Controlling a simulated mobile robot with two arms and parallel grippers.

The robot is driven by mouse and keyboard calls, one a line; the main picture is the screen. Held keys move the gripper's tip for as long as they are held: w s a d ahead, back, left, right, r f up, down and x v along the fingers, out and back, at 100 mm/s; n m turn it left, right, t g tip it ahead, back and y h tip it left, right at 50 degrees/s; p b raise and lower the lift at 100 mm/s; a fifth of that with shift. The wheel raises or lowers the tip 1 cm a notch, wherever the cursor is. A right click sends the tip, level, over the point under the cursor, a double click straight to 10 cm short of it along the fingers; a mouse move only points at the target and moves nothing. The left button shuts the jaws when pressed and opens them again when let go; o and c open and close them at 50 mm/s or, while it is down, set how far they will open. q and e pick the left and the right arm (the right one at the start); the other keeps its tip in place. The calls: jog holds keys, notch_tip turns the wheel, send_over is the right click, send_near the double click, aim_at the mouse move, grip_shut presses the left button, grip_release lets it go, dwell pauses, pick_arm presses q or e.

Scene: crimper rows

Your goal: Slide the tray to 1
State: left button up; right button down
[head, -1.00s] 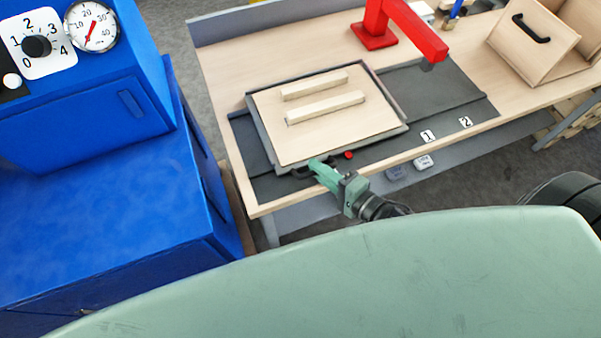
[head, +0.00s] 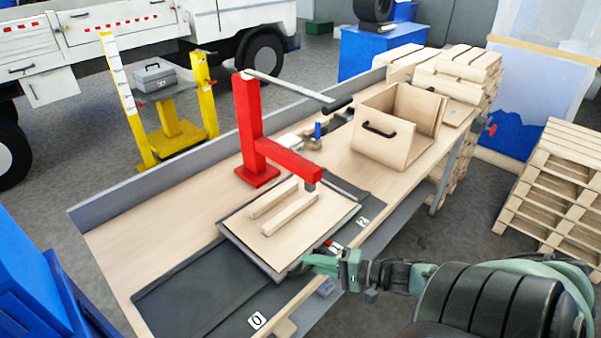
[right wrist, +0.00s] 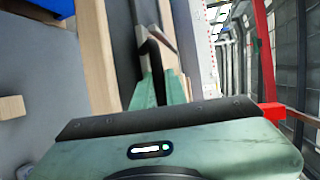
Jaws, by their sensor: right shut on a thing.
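The tray (head: 232,237) is a flat board with a dark rim, carrying two pale wooden bars (head: 290,214). It lies on the dark track (head: 185,298) on the bench, with its far edge near the red press arm (head: 290,160). Label 0 (head: 257,320) shows left of the tray and label 2 (head: 362,221) to its right. I cannot make out label 1 near the gripper. My right gripper (head: 305,262) is shut on the tray's dark front handle, which also shows between the fingers in the right wrist view (right wrist: 155,60). My left gripper is not in view.
The red press (head: 249,130) stands behind the tray. A wooden box with a black handle (head: 390,140) stands farther right on the bench. Pallets (head: 550,190) stand at the right. The track left of the tray is bare. A blue cabinet (head: 25,280) is at lower left.

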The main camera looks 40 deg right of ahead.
jog(key=shift+d, duration=0.6)
jog(key=c, duration=1.5)
grip_release()
jog(key=shift+o, duration=0.2)
jog(key=v, duration=0.7)
jog(key=shift+s, duration=0.3)
jog(key=shift+d, duration=0.1)
